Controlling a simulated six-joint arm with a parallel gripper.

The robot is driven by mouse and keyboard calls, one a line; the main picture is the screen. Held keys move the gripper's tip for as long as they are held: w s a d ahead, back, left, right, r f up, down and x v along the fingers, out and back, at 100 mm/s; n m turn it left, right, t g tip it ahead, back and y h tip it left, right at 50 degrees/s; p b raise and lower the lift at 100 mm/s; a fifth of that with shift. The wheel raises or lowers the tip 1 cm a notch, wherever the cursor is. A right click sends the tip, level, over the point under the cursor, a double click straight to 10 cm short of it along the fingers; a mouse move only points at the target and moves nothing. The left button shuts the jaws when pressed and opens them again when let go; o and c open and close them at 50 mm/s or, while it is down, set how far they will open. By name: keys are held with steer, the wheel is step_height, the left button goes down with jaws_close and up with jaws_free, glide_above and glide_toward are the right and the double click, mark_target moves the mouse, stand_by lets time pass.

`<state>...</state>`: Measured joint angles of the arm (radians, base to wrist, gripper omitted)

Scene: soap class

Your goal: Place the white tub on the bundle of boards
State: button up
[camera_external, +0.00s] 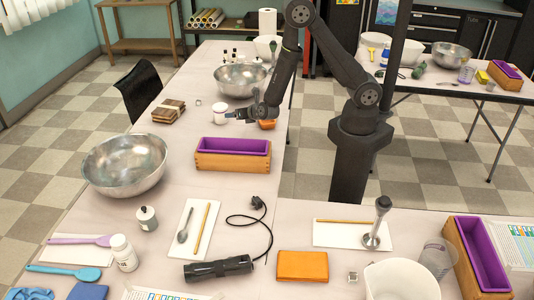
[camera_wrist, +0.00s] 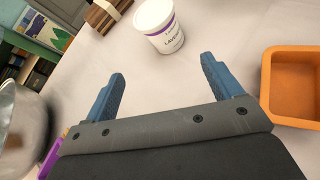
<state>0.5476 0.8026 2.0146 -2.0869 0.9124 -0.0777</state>
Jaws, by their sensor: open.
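The white tub (camera_external: 219,114) stands upright on the table. In the wrist view the white tub (camera_wrist: 159,25) has a purple band and lettering, and it is beyond my fingertips. My gripper (camera_external: 236,114) is just to the right of the tub in the external view. In the wrist view my gripper (camera_wrist: 162,70) shows two blue fingers wide apart with nothing between them. The bundle of boards (camera_external: 168,111) lies on the table to the left of the tub. It also shows in the wrist view at the top (camera_wrist: 107,13), with a pale band around it.
An orange dish (camera_wrist: 292,85) is close to my right finger in the wrist view. A steel bowl (camera_external: 240,80) stands behind the tub, and a purple-lined wooden mold (camera_external: 233,155) stands in front. The table between tub and boards is clear.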

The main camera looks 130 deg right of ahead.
mark_target(220, 113)
steer(key=d+f, duration=0.2)
steer(key=d, duration=0.2)
steer(key=w+d+f+n, duration=0.1)
steer(key=d+f, duration=0.1)
steer(key=d, duration=0.3)
steer(key=d+f+n+h, duration=0.1)
steer(key=d+f, duration=0.1)
steer(key=d, duration=0.3)
steer(key=shift+w+d+f, duration=0.15)
steer(key=shift+d, duration=0.1)
steer(key=c, duration=1.2)
